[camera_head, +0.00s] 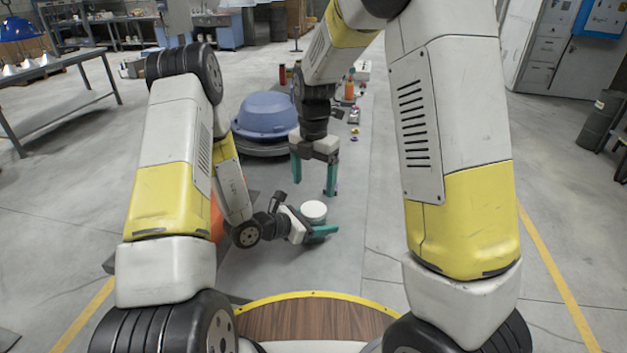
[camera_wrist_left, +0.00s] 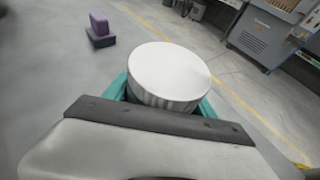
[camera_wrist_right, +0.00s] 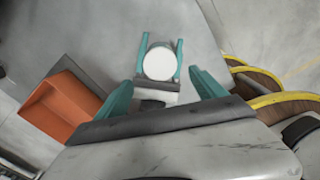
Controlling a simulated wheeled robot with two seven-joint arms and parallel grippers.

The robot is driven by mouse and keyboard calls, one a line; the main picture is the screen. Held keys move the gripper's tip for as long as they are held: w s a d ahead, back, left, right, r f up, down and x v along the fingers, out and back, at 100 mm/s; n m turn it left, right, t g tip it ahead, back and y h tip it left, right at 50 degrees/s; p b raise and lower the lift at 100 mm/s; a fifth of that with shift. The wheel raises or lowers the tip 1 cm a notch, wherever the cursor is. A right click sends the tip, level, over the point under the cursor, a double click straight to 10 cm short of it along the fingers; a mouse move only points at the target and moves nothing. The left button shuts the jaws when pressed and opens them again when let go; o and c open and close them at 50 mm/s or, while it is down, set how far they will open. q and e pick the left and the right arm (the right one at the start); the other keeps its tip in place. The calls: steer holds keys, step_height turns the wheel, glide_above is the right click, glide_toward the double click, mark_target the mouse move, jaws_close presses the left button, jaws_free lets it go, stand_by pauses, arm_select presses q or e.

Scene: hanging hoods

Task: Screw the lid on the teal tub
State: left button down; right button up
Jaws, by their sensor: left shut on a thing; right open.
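A round white lid (camera_head: 314,209) with a ribbed side shows at my left gripper (camera_head: 318,228). In the left wrist view the lid (camera_wrist_left: 168,75) sits level between the teal fingers. The teal tub's body is hidden under the lid and behind the fingers, and I cannot tell how far the lid is seated. My left gripper is shut around this piece from the side. My right gripper (camera_head: 313,187) points down, open and empty, above the lid and apart from it. In the right wrist view the lid (camera_wrist_right: 158,64) lies between and beyond its open fingers.
An orange bin (camera_wrist_right: 66,105) stands beside my left arm. A large blue rounded hood (camera_head: 265,114) lies behind it. Small bottles and parts, including an orange bottle (camera_head: 349,88), stand farther back. A purple block (camera_wrist_left: 100,30) shows in the left wrist view. The grey surface right of the grippers is clear.

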mark_target(313, 208)
steer(key=shift+f, duration=4.05)
steer(key=c, duration=1.5)
steer(key=shift+o, duration=0.2)
steer(key=m, duration=0.5)
steer(key=shift+m, duration=0.3)
steer(key=m, duration=0.4)
steer(key=o, duration=1.5)
